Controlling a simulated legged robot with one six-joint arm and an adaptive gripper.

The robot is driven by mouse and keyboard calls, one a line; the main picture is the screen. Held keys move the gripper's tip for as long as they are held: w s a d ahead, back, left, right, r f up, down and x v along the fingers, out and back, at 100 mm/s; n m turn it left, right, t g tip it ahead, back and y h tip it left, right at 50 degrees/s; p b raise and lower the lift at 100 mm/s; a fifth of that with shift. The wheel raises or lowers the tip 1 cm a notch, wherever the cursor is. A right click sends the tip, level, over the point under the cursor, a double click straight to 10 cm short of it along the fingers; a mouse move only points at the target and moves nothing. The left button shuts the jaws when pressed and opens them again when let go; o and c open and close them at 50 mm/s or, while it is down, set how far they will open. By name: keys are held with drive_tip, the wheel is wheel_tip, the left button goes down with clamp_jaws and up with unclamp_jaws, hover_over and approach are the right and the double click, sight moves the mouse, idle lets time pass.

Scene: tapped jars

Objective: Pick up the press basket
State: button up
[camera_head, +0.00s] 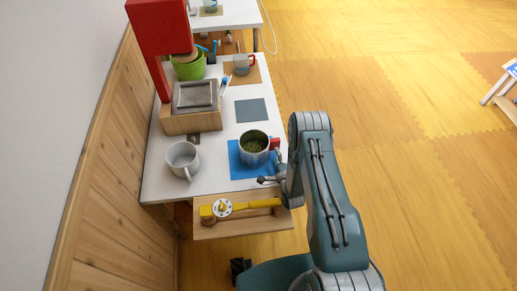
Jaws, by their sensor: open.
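A red press (160,25) stands at the back left of the white table. A bright green basket (187,70) sits under its wooden ram and looks like the press basket; the ram hides part of its top. My gripper (268,180) is at the table's front right, beside the metal jar (254,152). It is small and partly hidden by my arm, and it looks open and empty. It is well in front of the green basket, apart from it.
The jar has a red tap and green contents and stands on a blue mat (238,172). A grey mug (182,157), a wooden box with a grey tray (192,122) and another cup (241,66) are on the table. A yellow tool (240,207) lies on the front shelf. The grey mat (251,110) is bare.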

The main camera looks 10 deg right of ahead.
sight(273, 147)
drive_tip(key=w, duration=0.5)
drive_tip(key=shift+a, duration=0.35)
drive_tip(key=shift+r, duration=0.1)
drive_tip(key=c, duration=1.1)
drive_tip(key=shift+o, duration=0.2)
drive_tip(key=shift+s, duration=0.1)
